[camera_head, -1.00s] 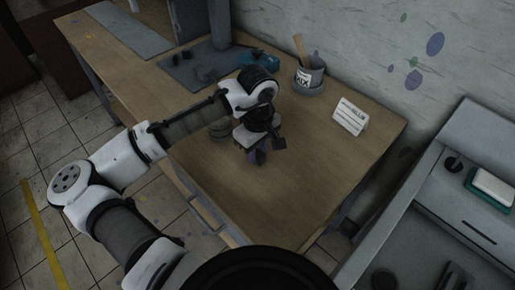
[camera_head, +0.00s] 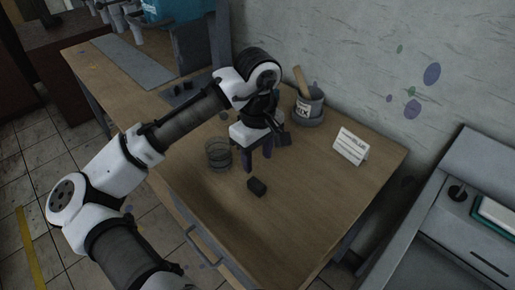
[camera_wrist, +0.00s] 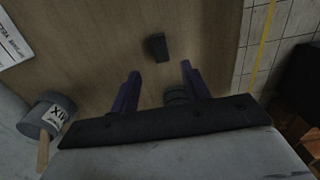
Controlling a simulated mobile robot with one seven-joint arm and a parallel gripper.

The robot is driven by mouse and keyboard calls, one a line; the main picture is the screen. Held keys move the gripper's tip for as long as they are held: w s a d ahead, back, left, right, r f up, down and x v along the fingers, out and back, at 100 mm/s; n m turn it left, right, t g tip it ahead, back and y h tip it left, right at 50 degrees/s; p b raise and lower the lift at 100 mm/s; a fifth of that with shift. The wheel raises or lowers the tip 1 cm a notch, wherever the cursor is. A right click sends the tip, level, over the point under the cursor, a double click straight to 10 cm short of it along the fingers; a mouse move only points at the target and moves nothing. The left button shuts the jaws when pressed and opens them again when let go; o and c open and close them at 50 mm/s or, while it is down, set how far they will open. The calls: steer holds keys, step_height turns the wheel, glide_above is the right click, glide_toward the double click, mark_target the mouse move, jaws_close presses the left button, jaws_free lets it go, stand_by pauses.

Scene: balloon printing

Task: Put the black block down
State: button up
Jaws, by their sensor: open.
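The black block (camera_head: 257,187) lies on the wooden table near its front edge. It also shows in the wrist view (camera_wrist: 157,47), ahead of the fingers. My gripper (camera_head: 259,163) is open and empty, with its two purple fingers apart above the table, behind the block. In the wrist view my gripper (camera_wrist: 159,82) shows both fingers spread, and the block lies beyond their tips, touching neither.
A clear glass (camera_head: 219,155) stands left of my gripper. A MIX pot (camera_head: 309,106) with a wooden handle stands at the back by the wall. A white label card (camera_head: 350,146) stands at the right. The table's front right is clear.

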steer(key=shift+r, duration=1.4)
